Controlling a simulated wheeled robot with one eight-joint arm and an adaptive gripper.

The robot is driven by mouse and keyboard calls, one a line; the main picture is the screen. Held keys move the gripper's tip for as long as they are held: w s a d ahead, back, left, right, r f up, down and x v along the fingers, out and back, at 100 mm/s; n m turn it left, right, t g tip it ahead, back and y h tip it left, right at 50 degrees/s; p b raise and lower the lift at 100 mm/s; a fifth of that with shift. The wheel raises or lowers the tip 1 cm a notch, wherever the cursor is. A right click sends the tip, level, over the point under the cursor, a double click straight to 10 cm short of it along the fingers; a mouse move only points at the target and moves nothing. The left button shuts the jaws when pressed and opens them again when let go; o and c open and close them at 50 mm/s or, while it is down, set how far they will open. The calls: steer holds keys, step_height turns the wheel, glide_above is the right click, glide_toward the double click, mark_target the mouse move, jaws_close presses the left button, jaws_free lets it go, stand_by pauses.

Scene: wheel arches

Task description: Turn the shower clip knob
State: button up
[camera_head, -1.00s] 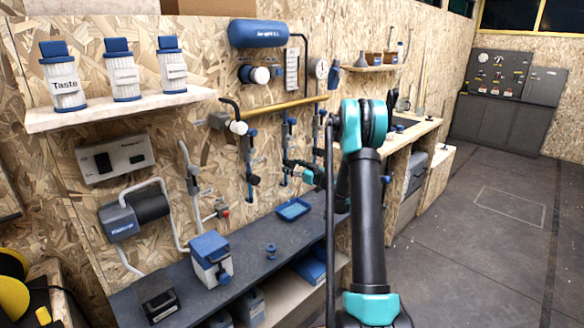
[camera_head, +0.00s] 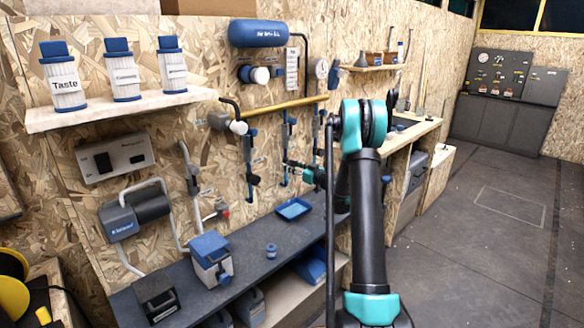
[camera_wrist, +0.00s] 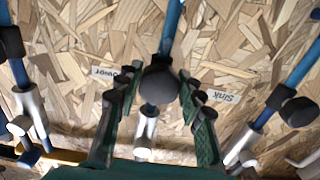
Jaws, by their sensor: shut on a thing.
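The shower clip knob (camera_wrist: 160,85) is a dark round knob in the middle of the wrist view, on a blue pipe that runs up the wall. The label beside it is partly covered but ends in "ower". My gripper (camera_wrist: 158,93) has one green finger on each side of the knob and is shut on it. The fingers hide parts of the clip. In the head view my gripper (camera_head: 290,164) is at the middle blue pipe, small and partly hidden by my arm.
A similar knob labelled Sink (camera_wrist: 300,111) stands to the right in the wrist view, another (camera_wrist: 12,42) to the left. A brass pipe (camera_head: 285,105) runs above my gripper. A grey bench (camera_head: 235,268) with a blue tray (camera_head: 293,209) lies below.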

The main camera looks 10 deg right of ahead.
steer(key=m, duration=0.5)
steer(key=shift+m, duration=0.3)
steer(key=m, duration=0.5)
steer(key=shift+r, duration=0.1)
steer(key=shift+m, duration=0.4)
steer(key=o, duration=1.2)
steer(key=shift+c, duration=0.2)
steer(key=shift+s, duration=0.15)
steer(key=v, duration=1.2)
steer(key=shift+a, duration=0.1)
